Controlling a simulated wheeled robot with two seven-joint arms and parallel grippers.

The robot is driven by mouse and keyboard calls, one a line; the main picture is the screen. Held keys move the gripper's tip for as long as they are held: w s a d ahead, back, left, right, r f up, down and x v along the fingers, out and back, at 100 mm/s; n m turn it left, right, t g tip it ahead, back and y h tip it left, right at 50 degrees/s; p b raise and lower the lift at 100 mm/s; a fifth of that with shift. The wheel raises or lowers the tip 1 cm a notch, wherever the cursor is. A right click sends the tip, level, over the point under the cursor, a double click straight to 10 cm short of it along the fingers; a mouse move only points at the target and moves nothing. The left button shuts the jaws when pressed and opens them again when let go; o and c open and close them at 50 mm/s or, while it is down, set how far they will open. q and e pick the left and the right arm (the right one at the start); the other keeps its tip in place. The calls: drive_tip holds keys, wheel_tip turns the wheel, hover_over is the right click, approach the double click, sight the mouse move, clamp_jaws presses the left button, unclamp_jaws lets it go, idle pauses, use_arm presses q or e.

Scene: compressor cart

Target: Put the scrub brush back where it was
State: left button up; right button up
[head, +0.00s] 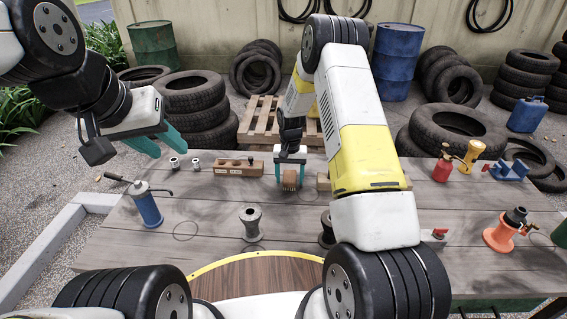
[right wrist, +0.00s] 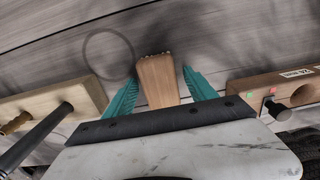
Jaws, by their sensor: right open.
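The scrub brush (head: 289,181) is a small brown wooden block near the middle of the table. In the right wrist view its plain wooden back (right wrist: 158,82) lies between the two teal fingers, with visible space beside it. My right gripper (head: 289,172) is pointed down around the brush, open. I cannot tell whether the brush touches the table. A thin dark ring outline (right wrist: 108,55) on the tabletop lies beside the brush. My left gripper (head: 170,150) is open and empty above the table's far left edge.
A labelled wooden block (head: 238,168) stands left of the brush; another (head: 323,182) is partly hidden by my right arm.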

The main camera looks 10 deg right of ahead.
wheel_tip(320, 180, up, 12)
wheel_tip(320, 180, up, 12)
drive_tip(key=t, duration=0.1)
hover_over(290, 176)
drive_tip(key=s, duration=0.5)
drive_tip(key=s+d+r+n+t+y, duration=0.1)
drive_tip(key=s+r+t, duration=0.1)
drive_tip(key=s+r, duration=0.65)
drive_tip(key=s+r+n+t, duration=0.1)
drive_tip(key=s+r, duration=0.1)
drive_tip(key=s, duration=0.7)
drive_tip(key=s+r+t+y, duration=0.1)
drive_tip(key=s+r+t, duration=0.1)
drive_tip(key=s, duration=0.7)
drive_tip(key=shift+s+r+n, duration=0.15)
drive_tip(key=shift+r+n, duration=0.25)
drive_tip(key=shift+r, duration=0.15)
